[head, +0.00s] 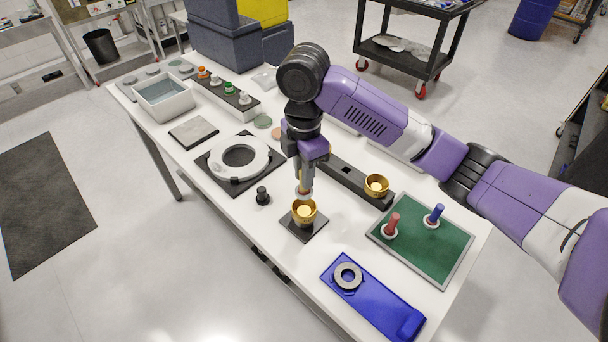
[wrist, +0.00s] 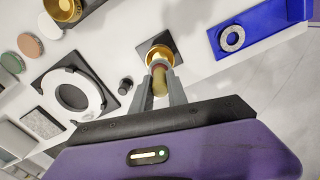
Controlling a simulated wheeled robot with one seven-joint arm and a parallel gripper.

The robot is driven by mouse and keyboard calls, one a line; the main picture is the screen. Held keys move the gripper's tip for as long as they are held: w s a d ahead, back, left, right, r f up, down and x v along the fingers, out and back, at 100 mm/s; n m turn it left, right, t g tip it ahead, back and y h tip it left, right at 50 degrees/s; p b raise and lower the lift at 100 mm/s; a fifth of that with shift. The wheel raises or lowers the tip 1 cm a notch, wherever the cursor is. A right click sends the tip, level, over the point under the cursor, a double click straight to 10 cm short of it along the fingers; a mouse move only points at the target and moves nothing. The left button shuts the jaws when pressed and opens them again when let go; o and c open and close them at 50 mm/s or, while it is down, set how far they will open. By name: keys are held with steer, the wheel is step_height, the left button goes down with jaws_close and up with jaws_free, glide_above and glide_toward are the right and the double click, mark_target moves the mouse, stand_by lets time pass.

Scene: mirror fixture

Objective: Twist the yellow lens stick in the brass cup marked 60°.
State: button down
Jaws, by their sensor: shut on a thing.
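My gripper (head: 305,182) points down over a brass cup (head: 304,213) on a dark square base (head: 312,230) near the table's front edge. Its fingers are shut on a yellowish stick, the yellow lens stick (wrist: 160,82), whose lower end has a pale and reddish rim. In the head view this end appears just above the cup's mouth; I cannot tell whether it touches. The cup also shows beyond the fingertips in the wrist view (wrist: 152,53). A second brass cup (head: 377,186) stands on a dark bar to the right.
A green tray (head: 432,250) holds a red stick (head: 392,223) and a blue stick (head: 436,214). A blue plate with a ring (head: 375,305) lies at the front right. A black knob (head: 262,195) and a white ring fixture (head: 262,160) stand left of the cup.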

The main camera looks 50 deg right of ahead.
mark_target(304, 193)
steer(key=shift+f, duration=0.15)
stand_by(0.3)
steer(key=shift+f+b, duration=1.85)
steer(key=shift+f, duration=0.6)
steer(key=shift+f+b, duration=0.55)
steer(key=shift+f, duration=0.35)
steer(key=n+b, duration=0.1)
steer(key=n, duration=0.1)
steer(key=shift+f+n, duration=0.1)
steer(key=shift+n, duration=0.2)
steer(key=shift+n+b, duration=0.45)
steer(key=shift+n, duration=0.55)
steer(key=shift+p, duration=0.3)
